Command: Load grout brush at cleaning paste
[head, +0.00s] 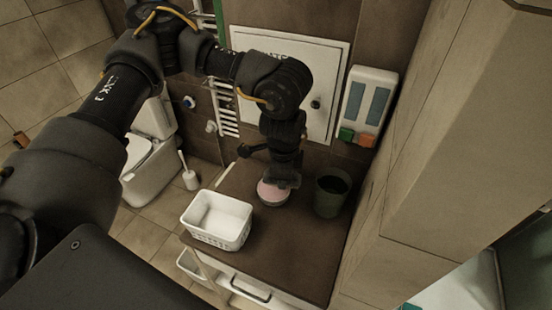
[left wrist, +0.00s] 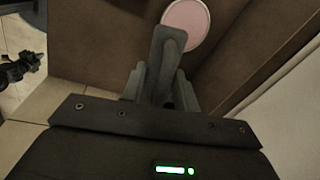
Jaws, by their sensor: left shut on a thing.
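A round shallow dish of pink cleaning paste (head: 270,192) stands on the brown countertop, and it shows at the top of the left wrist view (left wrist: 186,22). My left gripper (head: 283,178) points down over the dish and covers part of it. In the left wrist view my left gripper (left wrist: 162,85) is shut on a grey grout brush (left wrist: 168,45). The far end of the brush overlaps the near left edge of the pink paste. I cannot tell whether it touches the paste. The brush cannot be made out clearly in the head view. My right gripper is not in view.
A white basket (head: 218,218) stands left of the dish on the countertop (head: 290,250). A dark green cup (head: 330,192) stands close on the right. A wall dispenser (head: 366,105) and white wall panel (head: 300,70) are behind. The front countertop is clear.

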